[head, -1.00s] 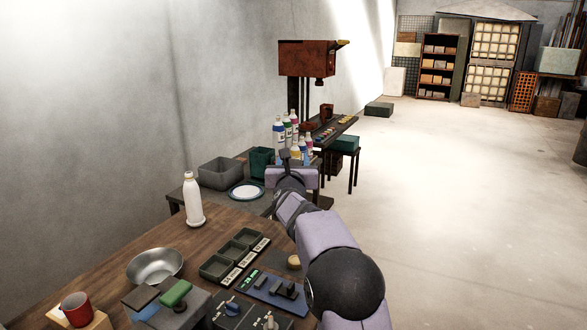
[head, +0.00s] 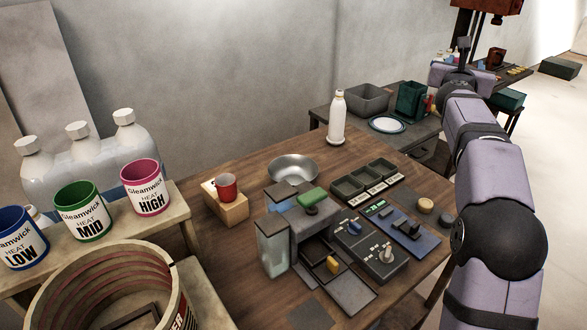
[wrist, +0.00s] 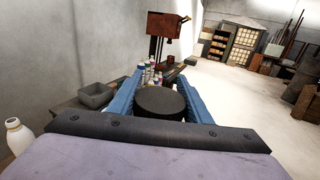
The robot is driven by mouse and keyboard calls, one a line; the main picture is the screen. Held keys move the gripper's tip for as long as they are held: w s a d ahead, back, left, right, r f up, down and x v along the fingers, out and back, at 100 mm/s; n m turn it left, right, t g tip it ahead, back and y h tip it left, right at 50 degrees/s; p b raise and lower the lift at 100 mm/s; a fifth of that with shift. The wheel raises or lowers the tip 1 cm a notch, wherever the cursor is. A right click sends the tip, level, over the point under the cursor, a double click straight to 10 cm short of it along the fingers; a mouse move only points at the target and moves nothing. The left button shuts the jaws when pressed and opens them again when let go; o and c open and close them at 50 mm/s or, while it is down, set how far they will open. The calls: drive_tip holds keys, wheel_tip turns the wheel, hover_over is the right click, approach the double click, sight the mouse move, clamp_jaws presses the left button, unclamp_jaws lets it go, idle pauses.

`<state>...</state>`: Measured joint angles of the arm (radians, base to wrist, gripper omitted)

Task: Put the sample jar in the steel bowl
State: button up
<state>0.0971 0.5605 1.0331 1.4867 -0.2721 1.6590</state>
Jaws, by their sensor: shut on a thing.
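The steel bowl (head: 293,169) stands on the wooden table in the head view, left of the middle of the table, and looks empty. In the wrist view, my gripper (wrist: 160,92) has blue fingers on both sides of a dark, round-topped thing, which looks like the lid of the sample jar (wrist: 160,102). The gripper is shut on it. The jar's body is hidden below the lid. In the head view, my arm reaches away at the right, and the jar is mostly hidden at its end. The gripper is far from the bowl, beyond the table's back right.
A white bottle (head: 337,118) stands behind the bowl. A red cup (head: 226,187) on a wooden block is left of it. Dark trays (head: 347,187) lie to its right. A grey machine with a green knob (head: 313,196) stands in front. Labelled cans (head: 145,187) fill the left.

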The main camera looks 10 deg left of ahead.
drive_tip(key=w+a+r+n+t+y, duration=0.1)
drive_tip(key=a+r+n+y, duration=0.2)
drive_tip(key=a, duration=0.6)
drive_tip(key=a+n+y, duration=0.3)
drive_tip(key=a+y, duration=0.2)
drive_tip(key=a, duration=0.5)
drive_tip(key=s+a+f+n+g+y, duration=0.1)
drive_tip(key=s+a+n+g+y, duration=0.25)
drive_tip(key=a, duration=0.65)
drive_tip(key=s+a+f+n+y, duration=0.1)
drive_tip(key=s+a+n+y, duration=0.25)
drive_tip(key=a+y, duration=0.45)
wheel_tip(320, 180, down, 20)
drive_tip(key=a+m+h, duration=0.1)
drive_tip(key=a, duration=0.1)
drive_tip(key=shift+f+h, duration=0.25)
drive_tip(key=shift+h, duration=0.1)
drive_tip(key=shift+f+b, duration=0.6)
drive_tip(key=shift+b, duration=0.6)
drive_tip(key=o, duration=1.2)
drive_tip(key=shift+c, duration=0.2)
drive_tip(key=shift+r, duration=0.2)
